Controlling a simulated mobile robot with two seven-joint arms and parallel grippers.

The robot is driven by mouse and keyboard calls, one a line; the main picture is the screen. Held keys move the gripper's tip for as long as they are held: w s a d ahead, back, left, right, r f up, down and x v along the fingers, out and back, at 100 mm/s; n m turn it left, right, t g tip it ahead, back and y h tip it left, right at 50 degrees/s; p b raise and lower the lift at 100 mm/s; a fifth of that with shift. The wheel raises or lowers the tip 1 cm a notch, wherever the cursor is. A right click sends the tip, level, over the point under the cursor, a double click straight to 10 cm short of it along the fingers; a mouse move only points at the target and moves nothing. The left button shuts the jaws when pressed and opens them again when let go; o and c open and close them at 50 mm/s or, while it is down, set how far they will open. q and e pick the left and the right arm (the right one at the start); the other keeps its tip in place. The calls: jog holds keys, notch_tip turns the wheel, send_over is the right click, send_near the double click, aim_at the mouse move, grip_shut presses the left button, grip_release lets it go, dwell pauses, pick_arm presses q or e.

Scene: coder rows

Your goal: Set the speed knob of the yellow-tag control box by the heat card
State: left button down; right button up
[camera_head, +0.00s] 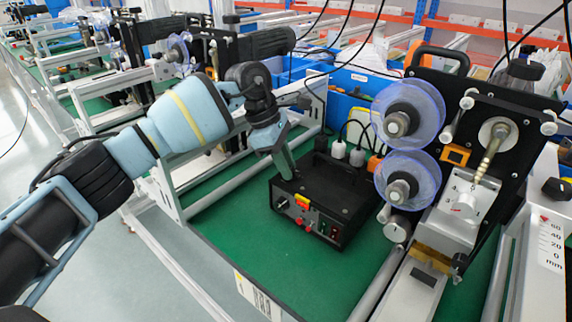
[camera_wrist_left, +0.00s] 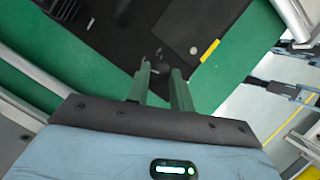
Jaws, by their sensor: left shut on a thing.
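The black control box (camera_head: 332,190) stands on the green table top, with a yellow tag (camera_head: 302,199) and several small controls on its front. A round knob (camera_head: 282,203) shows at the left of that front. My left gripper (camera_head: 290,177) points down at the box top near its left edge. In the left wrist view its two green fingers (camera_wrist_left: 158,68) stand slightly apart, shut on a small dark knob mostly hidden between the tips. The yellow tag (camera_wrist_left: 209,50) shows beside them. A white printed card (camera_head: 258,293) hangs at the table's front edge; its print is too small to read.
Two clear blue-rimmed reels (camera_head: 408,112) and a black machine plate stand close right of the box. Cables with grey plugs (camera_head: 339,149) rise behind it. A metal rail (camera_head: 378,281) runs in front at the right. Green table is clear left of the box.

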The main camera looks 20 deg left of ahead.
pick_arm(q)
jog(key=shift+w+f+m+g+b, duration=0.1)
jog(key=shift+m+g+b, duration=0.3)
jog(key=shift+m, duration=1.2)
jog(key=shift+m+g, duration=0.3)
jog(key=c, duration=1.2)
grip_release()
jog(key=shift+w, duration=0.1)
jog(key=shift+c, duration=0.2)
jog(key=v, duration=0.8)
jog(key=shift+b, duration=0.4)
jog(key=shift+d, duration=0.1)
